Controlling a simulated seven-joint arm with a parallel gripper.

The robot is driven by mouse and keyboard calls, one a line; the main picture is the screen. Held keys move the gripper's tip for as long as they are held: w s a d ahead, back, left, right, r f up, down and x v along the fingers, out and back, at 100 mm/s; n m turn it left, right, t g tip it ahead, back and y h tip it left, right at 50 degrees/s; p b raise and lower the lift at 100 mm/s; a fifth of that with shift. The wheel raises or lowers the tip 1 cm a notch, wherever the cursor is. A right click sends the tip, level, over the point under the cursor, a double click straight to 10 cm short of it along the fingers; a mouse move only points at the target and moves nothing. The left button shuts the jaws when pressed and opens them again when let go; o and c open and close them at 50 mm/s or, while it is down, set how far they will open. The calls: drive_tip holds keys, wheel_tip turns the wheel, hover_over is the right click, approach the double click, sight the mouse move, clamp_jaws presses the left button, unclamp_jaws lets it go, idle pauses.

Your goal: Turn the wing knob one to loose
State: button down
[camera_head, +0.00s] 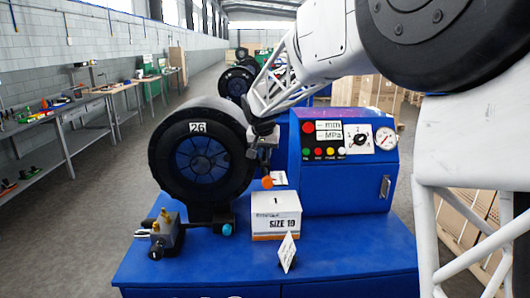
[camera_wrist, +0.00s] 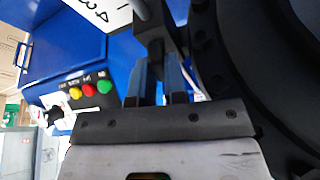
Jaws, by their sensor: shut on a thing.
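My gripper (camera_head: 264,128) is at the right side of the crimper's round black head (camera_head: 163,150), which bears the number 26. In the wrist view my gripper (camera_wrist: 160,72) has its two dark fingers shut on a dark grey piece (camera_wrist: 154,32), which appears to be the wing knob. A grey rod stands at the top of this piece. The knob's lower part is hidden between the fingers. In the head view the knob is too small and covered to make out clearly.
An orange ball (camera_head: 267,182) is just below my gripper. The blue control box (camera_head: 345,190) with buttons and a gauge (camera_head: 386,138) is to the right. A SIZE 19 box (camera_head: 276,222), a small card (camera_head: 288,249) and a grey block with brass fittings (camera_head: 163,232) stand on the blue bench (camera_head: 200,275).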

drive_tip(key=shift+n+y, duration=0.5)
drive_tip(key=shift+n, duration=0.8)
drive_tip(key=c, duration=1.2)
unclamp_jaws()
drive_tip(key=shift+o, duration=0.2)
drive_tip(key=v, duration=0.7)
drive_tip(key=shift+s+r, duration=0.25)
drive_tip(key=shift+r, duration=0.1)
